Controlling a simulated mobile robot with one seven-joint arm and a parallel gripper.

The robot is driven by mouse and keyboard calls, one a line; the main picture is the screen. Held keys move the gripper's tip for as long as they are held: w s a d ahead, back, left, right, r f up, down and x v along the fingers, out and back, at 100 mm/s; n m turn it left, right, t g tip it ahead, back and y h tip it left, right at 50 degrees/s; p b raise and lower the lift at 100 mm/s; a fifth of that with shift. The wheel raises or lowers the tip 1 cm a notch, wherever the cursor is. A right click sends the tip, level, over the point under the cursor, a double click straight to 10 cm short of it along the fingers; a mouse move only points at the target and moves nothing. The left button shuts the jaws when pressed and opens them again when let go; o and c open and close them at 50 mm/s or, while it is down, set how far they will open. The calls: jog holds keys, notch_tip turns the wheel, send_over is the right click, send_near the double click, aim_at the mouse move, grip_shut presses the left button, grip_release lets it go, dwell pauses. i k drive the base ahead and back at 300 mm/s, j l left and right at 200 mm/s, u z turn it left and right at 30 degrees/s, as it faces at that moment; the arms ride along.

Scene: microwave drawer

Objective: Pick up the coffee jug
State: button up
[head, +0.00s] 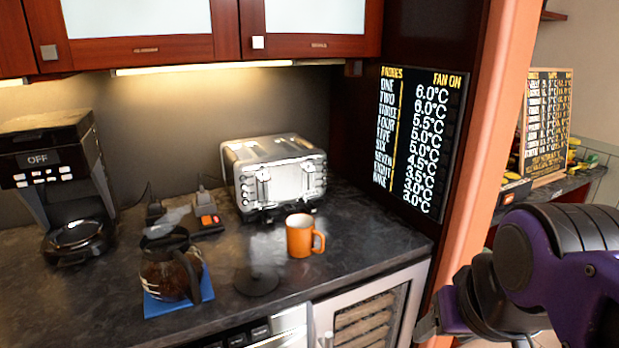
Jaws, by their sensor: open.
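The coffee jug (168,273) is a glass pot with dark coffee, a black handle on its right side and a dark top. It stands upright on a blue mat (206,283) near the counter's front edge. Faint steam shows above it. My gripper (428,326) is only partly in view at the lower right, at the end of my purple arm. It is open, well to the right of the jug and apart from it. Its fingertips are hard to make out.
An orange mug (300,236) and a dark round disc (256,281) are right of the jug. A coffee machine (62,185) stands left, a silver toaster (273,175) behind. Upper cabinets (150,47) overhang the counter (375,225). An orange post (487,150) rises at the right.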

aim_at(172, 271)
jog(key=u, duration=1.5)
jog(key=z, duration=0.9)
jog(key=i+j+u, duration=0.1)
jog(key=u, duration=0.35)
jog(key=i+j+u, duration=0.15)
jog(key=j+u, duration=0.15)
jog(key=u, duration=0.15)
